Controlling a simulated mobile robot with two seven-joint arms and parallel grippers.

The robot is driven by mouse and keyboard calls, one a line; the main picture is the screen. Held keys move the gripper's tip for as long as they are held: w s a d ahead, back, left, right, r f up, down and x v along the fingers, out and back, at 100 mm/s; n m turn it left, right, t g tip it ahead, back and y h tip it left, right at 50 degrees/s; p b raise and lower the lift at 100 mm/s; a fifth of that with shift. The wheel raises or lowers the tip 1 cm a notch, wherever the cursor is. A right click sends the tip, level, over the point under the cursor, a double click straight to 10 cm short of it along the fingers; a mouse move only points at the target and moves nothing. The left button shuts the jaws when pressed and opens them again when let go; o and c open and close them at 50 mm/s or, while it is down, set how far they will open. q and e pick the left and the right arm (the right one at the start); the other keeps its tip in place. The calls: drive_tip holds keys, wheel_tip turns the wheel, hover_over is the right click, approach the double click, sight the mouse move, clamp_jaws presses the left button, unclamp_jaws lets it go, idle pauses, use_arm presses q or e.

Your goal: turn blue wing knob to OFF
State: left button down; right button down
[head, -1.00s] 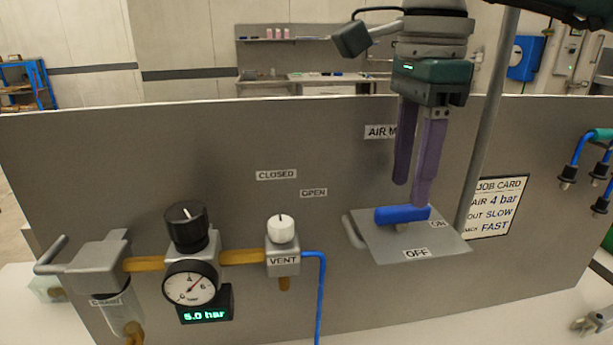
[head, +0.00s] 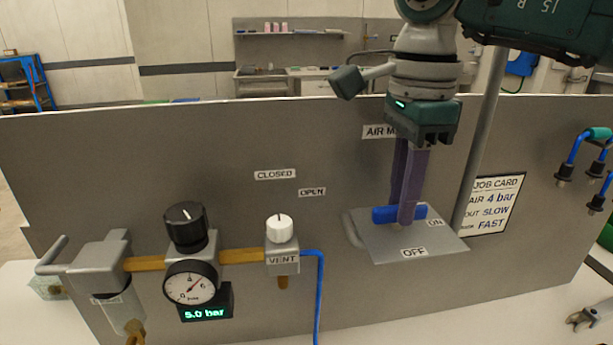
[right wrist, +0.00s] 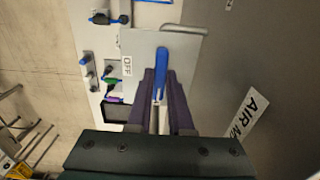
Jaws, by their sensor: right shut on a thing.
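The blue wing knob (head: 385,215) sits on a grey plate (head: 385,245) with an ON label (head: 435,222) to its right and an OFF label (head: 414,253) at its front edge. The knob's long wing lies left to right, with one end toward ON. My right gripper (head: 407,215) points down from above, its purple fingers shut on the knob's wing. In the right wrist view the blue wing (right wrist: 161,68) runs out from between the fingers. My left gripper is not in view.
A black regulator knob (head: 184,225), a gauge (head: 190,282), a display reading 5.0 bar and a white VENT knob (head: 280,229) stand to the left. A thin grey post (head: 485,125) rises close to the right of my right gripper. A job card hangs behind it.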

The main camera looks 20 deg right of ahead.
drive_tip(key=shift+m, duration=0.4)
drive_tip(key=m+b, duration=0.1)
drive_tip(key=m, duration=0.2)
drive_tip(key=shift+m, duration=0.3)
drive_tip(key=m+b, duration=0.1)
drive_tip(key=m, duration=0.3)
drive_tip(key=shift+m, duration=0.3)
drive_tip(key=m, duration=0.4)
drive_tip(key=shift+m+b, duration=0.3)
drive_tip(key=shift+m, duration=2.2)
drive_tip(key=shift+r, duration=0.1)
drive_tip(key=c, duration=0.8)
unclamp_jaws()
